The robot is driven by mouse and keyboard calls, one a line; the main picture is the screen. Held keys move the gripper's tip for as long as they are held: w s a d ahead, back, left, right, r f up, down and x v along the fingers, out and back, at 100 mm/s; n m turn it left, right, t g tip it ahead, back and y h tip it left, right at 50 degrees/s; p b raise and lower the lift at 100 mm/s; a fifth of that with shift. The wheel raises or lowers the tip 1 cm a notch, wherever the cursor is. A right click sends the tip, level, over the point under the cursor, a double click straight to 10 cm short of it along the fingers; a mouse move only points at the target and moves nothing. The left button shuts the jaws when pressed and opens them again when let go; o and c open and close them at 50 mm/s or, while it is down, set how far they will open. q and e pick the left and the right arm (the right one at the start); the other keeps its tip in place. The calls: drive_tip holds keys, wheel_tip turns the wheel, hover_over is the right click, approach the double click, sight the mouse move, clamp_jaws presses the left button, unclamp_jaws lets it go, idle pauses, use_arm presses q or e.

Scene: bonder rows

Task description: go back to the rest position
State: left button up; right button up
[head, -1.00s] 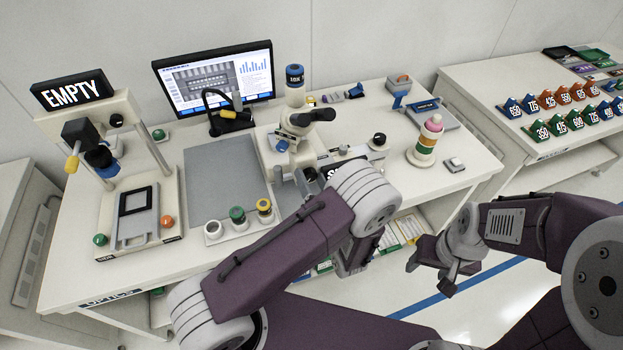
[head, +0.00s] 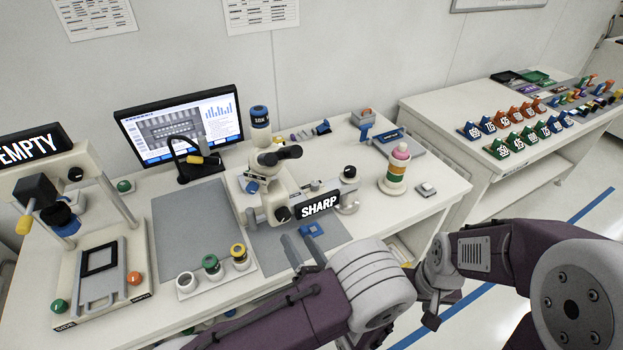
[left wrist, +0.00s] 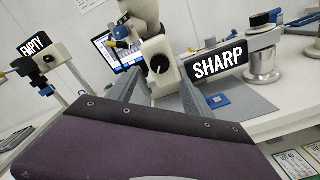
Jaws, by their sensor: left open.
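My left gripper (head: 301,241) is open, with its two grey fingers apart over the front of the bench below the SHARP sign (head: 319,205). No object shows between the fingers. In the left wrist view its fingers (left wrist: 158,92) stand apart on either side of the microscope's lower part, behind a purple arm link of mine. My right gripper (head: 430,312) is at the lower right, in front of the bench, small and dark; its jaws cannot be made out.
A microscope (head: 268,165), a small blue part (head: 312,229) on a grey mat, and colored jars (head: 211,265) are close to my left arm. A striped stack (head: 396,170) stands to the right. The floor (head: 560,225) at right is clear.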

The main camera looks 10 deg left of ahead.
use_arm(q)
drive_tip(key=s+a+n+g+y, duration=0.3)
drive_tip(key=s+a+n+g, duration=0.3)
drive_tip(key=a+n+g, duration=0.5)
drive_tip(key=s+a+f+n+g+h, duration=0.2)
drive_tip(key=s+f+n+g+h, duration=0.2)
drive_tip(key=s+n+g+h, duration=0.7)
drive_tip(key=w+d+r+n+t+h, duration=0.1)
drive_tip(key=w+n+t, duration=0.2)
drive_tip(key=n, duration=0.4)
drive_tip(key=w+d+n+t+h, duration=0.1)
drive_tip(key=w+d+n+t, duration=0.1)
drive_tip(key=n+t, duration=0.3)
drive_tip(key=w+n, duration=0.1)
drive_tip(key=n, duration=0.1)
drive_tip(key=shift+w+d+r+n, duration=0.3)
drive_tip(key=shift+w+r, duration=0.1)
drive_tip(key=shift+s, duration=0.1)
